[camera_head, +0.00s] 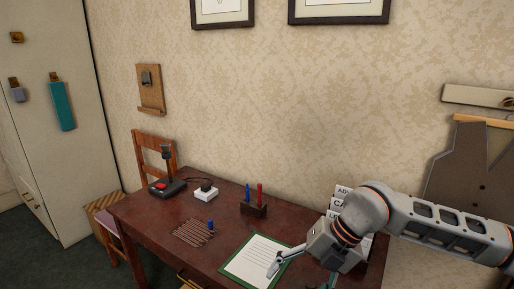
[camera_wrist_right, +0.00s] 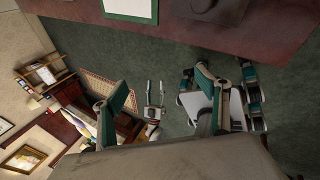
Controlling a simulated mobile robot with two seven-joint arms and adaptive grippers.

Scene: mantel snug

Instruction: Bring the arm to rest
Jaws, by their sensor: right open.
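My right arm comes in from the right in the head view, and its gripper (camera_head: 302,275) is over the front right part of the desk (camera_head: 212,262). One finger overlaps the green-bordered sheet (camera_head: 245,262) in the picture; I cannot tell its height above it. The other finger is partly cut off by the bottom edge. In the right wrist view the gripper (camera_wrist_right: 158,95) has its two teal-padded fingers wide apart with nothing held between them. My left gripper does not show in the head view.
A pen holder (camera_head: 254,209), a small white box (camera_head: 206,194), a black device with a red button (camera_head: 166,187) and several thin rods (camera_head: 192,232) are on the desk. A card rack (camera_head: 341,194) stands behind my right wrist. A chair (camera_head: 150,150) is at the left.

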